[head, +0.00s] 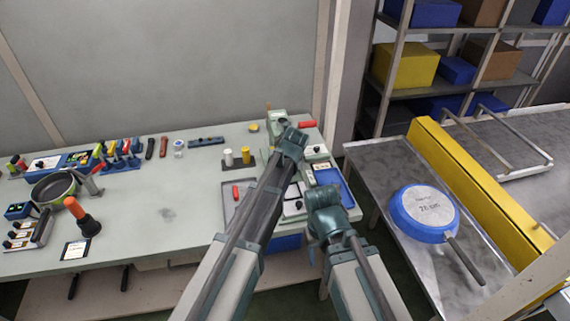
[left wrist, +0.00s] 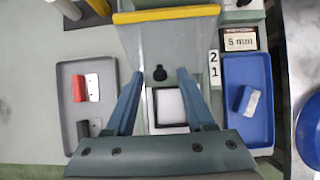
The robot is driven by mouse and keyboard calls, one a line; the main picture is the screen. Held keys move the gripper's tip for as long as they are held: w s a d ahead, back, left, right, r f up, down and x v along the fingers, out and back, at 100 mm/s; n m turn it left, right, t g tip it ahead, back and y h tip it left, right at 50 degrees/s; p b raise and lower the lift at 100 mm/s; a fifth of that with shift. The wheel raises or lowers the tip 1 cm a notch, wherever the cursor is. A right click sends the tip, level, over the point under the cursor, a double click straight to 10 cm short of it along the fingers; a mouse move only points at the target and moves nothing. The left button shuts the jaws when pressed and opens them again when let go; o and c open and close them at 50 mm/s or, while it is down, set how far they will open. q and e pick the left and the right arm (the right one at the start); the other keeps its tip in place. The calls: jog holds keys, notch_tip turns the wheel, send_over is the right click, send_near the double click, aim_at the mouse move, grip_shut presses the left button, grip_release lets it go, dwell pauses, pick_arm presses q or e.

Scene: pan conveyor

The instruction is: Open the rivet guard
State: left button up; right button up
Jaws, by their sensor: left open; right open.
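The rivet station (head: 285,120) stands at the right end of the bench, partly hidden by my left arm. In the left wrist view, a yellow-edged bar (left wrist: 166,14), which looks like the rivet guard, crosses the top. A grey plate with a black keyhole-shaped mark (left wrist: 160,74) and a pale square pad (left wrist: 170,106) lie below it. My left gripper (head: 291,143) is over the station; its fingers are open and empty, pointing at the bar and apart from it. My right gripper (head: 324,194) is open and empty near the bench's right edge.
A grey tray (left wrist: 67,125) with a red piece is left of the station. A blue pan (head: 397,212) lies on the metal conveyor beside a yellow rail (head: 470,185). Tools and a green pan (head: 52,186) occupy the bench's left.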

pick_arm(q)
jog(key=p+v, duration=1.1)
jog(key=v, duration=0.2)
jog(key=shift+s+r+p, duration=0.25)
jog(key=shift+r+p, duration=0.05)
jog(key=shift+f, duration=0.1)
